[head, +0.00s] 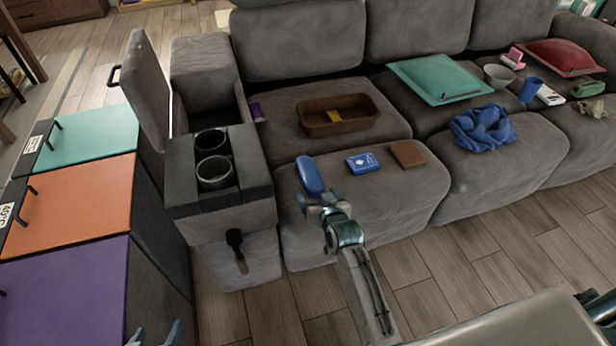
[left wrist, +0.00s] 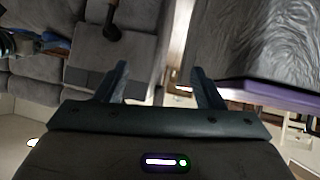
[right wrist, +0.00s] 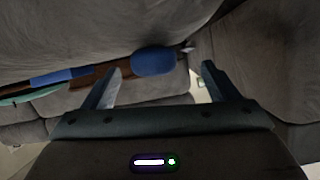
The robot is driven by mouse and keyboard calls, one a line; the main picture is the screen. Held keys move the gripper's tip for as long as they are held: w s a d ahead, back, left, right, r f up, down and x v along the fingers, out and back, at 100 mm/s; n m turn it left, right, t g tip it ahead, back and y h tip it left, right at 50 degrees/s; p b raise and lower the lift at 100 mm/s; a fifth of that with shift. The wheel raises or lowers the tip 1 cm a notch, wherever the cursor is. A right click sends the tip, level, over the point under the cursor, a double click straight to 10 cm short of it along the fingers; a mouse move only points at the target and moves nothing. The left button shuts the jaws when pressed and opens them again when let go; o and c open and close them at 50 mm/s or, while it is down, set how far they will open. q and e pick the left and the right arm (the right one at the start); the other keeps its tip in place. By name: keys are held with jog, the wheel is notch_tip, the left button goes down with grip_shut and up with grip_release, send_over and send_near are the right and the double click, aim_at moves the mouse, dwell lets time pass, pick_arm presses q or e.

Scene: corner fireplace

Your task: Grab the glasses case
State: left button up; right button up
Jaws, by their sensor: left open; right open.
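A blue rounded case (head: 309,175), which looks like the glasses case, lies near the front edge of the left sofa seat. In the right wrist view it shows as a blue rounded shape (right wrist: 153,61) beyond and between the fingertips, nearer the left finger. My right gripper (head: 322,200) is open and empty, just in front of the case; any contact is hard to tell. Its fingers also show in the right wrist view (right wrist: 160,72). My left gripper (head: 153,335) is open and empty, low at the bottom left by the purple-topped box; it also shows in the left wrist view (left wrist: 158,72).
A blue-and-white pack (head: 362,163) and a brown wallet-like item (head: 407,153) lie right of the case. A brown basket (head: 338,115) stands behind. A console with cup holders (head: 213,172) is at left. A blue cloth (head: 483,129) lies on the middle seat.

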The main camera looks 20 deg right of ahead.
aim_at(317, 189)
jog(key=x, duration=0.3)
jog(key=d+b+x, duration=0.1)
jog(key=shift+w+a+r, duration=0.1)
jog(key=shift+w+r, duration=0.1)
jog(key=shift+w, duration=0.45)
pick_arm(q)
jog(key=w+r+t, duration=0.4)
jog(key=r, duration=0.1)
jog(key=shift+w+a+r, duration=0.35)
jog(key=shift+a, duration=0.05)
pick_arm(e)
jog(key=c, duration=1.1)
